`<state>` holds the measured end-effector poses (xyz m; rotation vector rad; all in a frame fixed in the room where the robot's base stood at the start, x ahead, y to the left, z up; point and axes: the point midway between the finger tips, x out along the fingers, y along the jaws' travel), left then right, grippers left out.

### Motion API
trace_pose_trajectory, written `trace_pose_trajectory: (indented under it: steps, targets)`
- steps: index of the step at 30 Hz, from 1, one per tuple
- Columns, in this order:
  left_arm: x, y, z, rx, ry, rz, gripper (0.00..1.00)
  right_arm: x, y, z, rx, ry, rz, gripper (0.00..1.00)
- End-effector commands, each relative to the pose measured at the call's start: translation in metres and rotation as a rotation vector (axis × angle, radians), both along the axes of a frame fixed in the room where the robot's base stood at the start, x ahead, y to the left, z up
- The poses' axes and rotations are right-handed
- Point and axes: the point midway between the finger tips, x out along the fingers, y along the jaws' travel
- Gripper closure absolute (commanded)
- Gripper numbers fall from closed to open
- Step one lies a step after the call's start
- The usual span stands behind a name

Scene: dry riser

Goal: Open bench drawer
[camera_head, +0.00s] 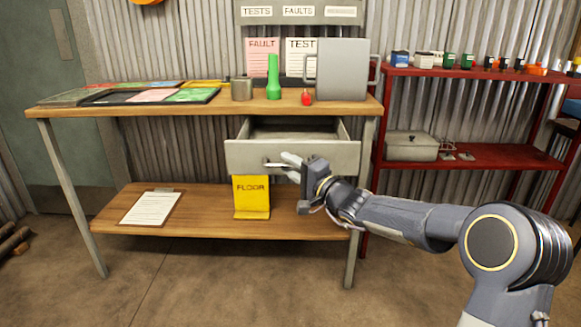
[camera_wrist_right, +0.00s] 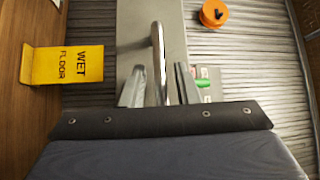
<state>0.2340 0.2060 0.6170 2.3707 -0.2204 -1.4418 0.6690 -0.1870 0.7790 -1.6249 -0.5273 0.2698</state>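The bench drawer (camera_head: 290,155) is pulled out from under the bench top, and its inside shows from above. Its front also shows in the right wrist view (camera_wrist_right: 130,25). The drawer handle (camera_wrist_right: 157,50) is a metal bar. My right gripper (camera_head: 289,166) is at the handle, with its fingers on either side of the bar and close to it; it looks shut on it. In the right wrist view the two fingers (camera_wrist_right: 160,88) flank the bar. The part of the handle nearest the palm is hidden. My left gripper is not in view.
A yellow floor sign (camera_head: 251,197) stands on the lower shelf below the drawer. A red shelf unit (camera_head: 470,155) stands at right. Floor in front is clear.

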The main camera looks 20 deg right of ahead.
Motion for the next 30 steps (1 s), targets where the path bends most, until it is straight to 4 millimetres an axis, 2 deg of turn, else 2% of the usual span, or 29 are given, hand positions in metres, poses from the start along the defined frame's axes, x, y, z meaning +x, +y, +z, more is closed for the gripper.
trace_pose_trajectory:
  steps: [11, 22, 30]
  targets:
    - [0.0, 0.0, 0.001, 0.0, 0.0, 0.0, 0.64, -0.004, -0.002, 0.0, 0.0, -0.001, 0.0, 0.67]
    - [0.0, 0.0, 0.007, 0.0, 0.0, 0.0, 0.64, -0.055, -0.031, -0.007, 0.0, 0.001, -0.001, 0.67]
    - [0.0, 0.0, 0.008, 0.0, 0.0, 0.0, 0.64, -0.068, -0.038, -0.01, 0.0, -0.001, 0.0, 0.67]
